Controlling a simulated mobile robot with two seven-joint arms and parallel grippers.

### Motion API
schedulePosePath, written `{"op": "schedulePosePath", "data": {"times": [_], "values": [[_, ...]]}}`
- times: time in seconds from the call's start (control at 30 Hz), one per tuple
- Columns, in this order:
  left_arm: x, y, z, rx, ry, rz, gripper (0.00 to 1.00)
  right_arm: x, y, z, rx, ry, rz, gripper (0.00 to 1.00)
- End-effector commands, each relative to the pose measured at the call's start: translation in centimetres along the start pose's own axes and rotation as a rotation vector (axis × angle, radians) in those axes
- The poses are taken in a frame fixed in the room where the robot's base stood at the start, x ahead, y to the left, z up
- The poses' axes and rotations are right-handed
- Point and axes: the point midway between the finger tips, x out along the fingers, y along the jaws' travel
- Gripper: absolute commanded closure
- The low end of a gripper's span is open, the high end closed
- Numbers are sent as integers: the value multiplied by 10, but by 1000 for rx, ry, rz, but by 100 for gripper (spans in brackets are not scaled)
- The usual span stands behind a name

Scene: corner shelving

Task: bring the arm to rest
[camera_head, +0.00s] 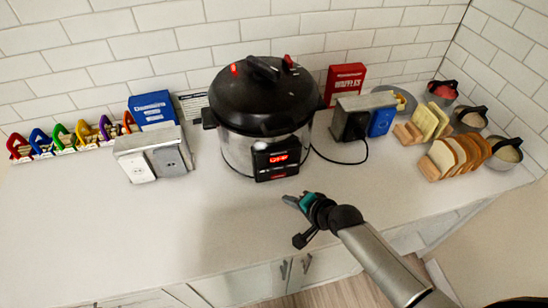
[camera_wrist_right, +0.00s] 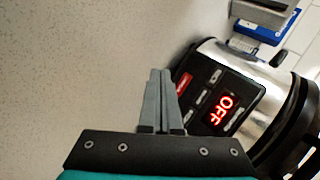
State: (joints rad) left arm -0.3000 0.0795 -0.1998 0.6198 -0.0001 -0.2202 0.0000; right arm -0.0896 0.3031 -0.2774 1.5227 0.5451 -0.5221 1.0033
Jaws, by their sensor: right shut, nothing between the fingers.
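My right gripper (camera_head: 290,200) is over the counter, in front of the pressure cooker and a little to its right. In the right wrist view its fingers (camera_wrist_right: 159,100) are together with nothing between them. The pressure cooker (camera_head: 237,152) is black and silver with its lid on. Its front panel (camera_wrist_right: 215,100) reads OFF in red and shows beside the fingertips in the wrist view. I cannot tell from the pictures whether the fingers touch the panel. My left gripper is not in view.
The white counter (camera_head: 90,230) is clear at the front left. A grey and white box (camera_head: 152,155) stands left of the cooker. A grey and blue box (camera_head: 364,118), a red waffles box (camera_head: 346,82), sliced bread (camera_head: 452,157) and several pots are to the right. A tiled wall (camera_head: 180,40) is behind.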

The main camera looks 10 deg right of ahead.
Motion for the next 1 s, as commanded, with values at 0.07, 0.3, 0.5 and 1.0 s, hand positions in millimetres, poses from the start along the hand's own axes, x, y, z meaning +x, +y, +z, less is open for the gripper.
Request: {"op": "schedulePosePath", "data": {"times": [0.07, 0.3, 0.5, 1.0], "values": [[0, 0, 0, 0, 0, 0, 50, 0, 0, 0, 0, 0, 0, 100], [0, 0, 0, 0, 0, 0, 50, -6, 0, 10, -56, -19, 17, 100], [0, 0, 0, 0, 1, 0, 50, -42, 3, 48, -354, -100, 108, 100], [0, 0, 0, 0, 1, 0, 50, -168, 28, 74, -973, -262, 400, 100]]}}
